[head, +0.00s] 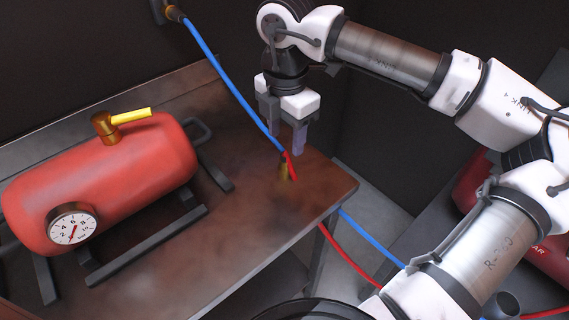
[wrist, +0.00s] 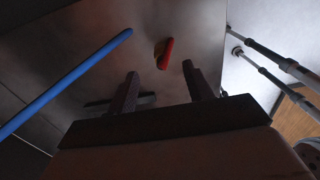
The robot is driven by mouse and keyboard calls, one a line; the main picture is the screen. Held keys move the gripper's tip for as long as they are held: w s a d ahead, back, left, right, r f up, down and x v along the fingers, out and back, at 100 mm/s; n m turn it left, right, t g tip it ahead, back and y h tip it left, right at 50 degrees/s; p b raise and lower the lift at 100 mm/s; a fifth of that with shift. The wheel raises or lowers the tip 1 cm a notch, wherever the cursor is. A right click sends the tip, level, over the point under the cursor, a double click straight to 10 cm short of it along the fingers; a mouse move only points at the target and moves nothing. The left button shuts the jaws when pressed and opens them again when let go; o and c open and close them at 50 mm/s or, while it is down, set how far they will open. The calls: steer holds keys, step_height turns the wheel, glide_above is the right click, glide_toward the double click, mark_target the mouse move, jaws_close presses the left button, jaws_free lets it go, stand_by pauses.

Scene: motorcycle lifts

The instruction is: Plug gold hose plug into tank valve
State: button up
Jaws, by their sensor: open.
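The gold hose plug (head: 284,172) is on the brown workbench near its right edge, with a red part (head: 291,163) at its upper end. My gripper (head: 286,138) is open and empty, pointing down above and close to the plug. In the wrist view, the red part (wrist: 164,53) shows between and beyond my open fingers (wrist: 159,72). I cannot tell whether the plug stands upright or leans. The red tank (head: 105,180) lies on the left of the bench. Its brass valve (head: 105,127) is on top, with a yellow lever (head: 131,116).
A blue hose (head: 220,70) hangs from a wall fitting (head: 172,13) and passes just left of my gripper. Red (head: 345,255) and blue hoses run beyond the bench's right edge. The tank has a gauge (head: 73,227) and stands on dark rails (head: 145,245). The bench's front middle is clear.

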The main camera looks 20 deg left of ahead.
mark_target(284, 155)
steer(key=shift+f, duration=1)
steer(key=shift+s+f+p, duration=0.15)
steer(key=shift+f+p, duration=0.35)
steer(key=shift+f, duration=0.85)
steer(key=shift+s+f+p, duration=0.1)
steer(key=shift+f+p, duration=0.4)
steer(key=shift+f, duration=0.8)
steer(key=c, duration=1)
